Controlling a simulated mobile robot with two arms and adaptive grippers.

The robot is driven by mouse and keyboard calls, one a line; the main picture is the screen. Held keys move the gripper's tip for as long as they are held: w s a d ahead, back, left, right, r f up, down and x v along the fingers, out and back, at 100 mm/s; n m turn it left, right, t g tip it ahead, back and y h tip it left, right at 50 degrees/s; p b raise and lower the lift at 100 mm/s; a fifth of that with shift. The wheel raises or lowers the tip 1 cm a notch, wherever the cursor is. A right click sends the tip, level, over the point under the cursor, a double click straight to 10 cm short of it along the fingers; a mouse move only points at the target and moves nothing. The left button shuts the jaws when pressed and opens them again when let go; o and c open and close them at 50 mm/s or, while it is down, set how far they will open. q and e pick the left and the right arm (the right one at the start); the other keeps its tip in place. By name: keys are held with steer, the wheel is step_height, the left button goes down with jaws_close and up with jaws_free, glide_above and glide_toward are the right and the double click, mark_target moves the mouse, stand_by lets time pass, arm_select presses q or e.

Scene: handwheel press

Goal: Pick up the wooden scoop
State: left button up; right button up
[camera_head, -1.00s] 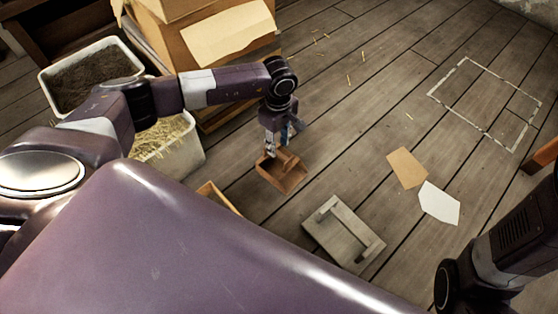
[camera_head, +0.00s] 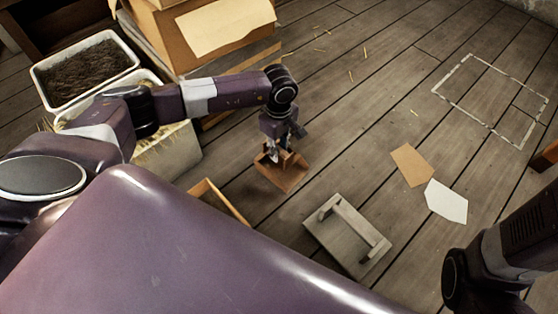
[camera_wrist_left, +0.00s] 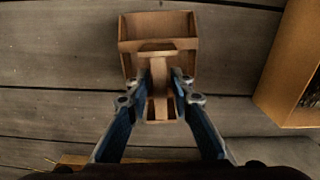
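The wooden scoop (camera_head: 283,178) lies on the plank floor in front of my body, a brown open-topped box shape with a handle. It also shows in the left wrist view (camera_wrist_left: 158,27), with its pan at the top and its handle pointing toward my wrist. My left gripper (camera_head: 281,147) is right over the scoop. In the left wrist view its two fingers (camera_wrist_left: 160,82) stand on either side of the handle, apart, with what looks like a narrow gap on each side. My right arm shows at the lower right, but its gripper is out of view.
A wooden box (camera_head: 222,200) stands close left of the scoop. A grey board with a raised bar (camera_head: 349,236) lies to the right. A tub of dark material (camera_head: 84,70) and a cardboard box (camera_head: 212,40) stand at the back left.

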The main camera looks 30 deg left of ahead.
arm_select(q)
jaws_close()
steer(key=shift+r, duration=0.15)
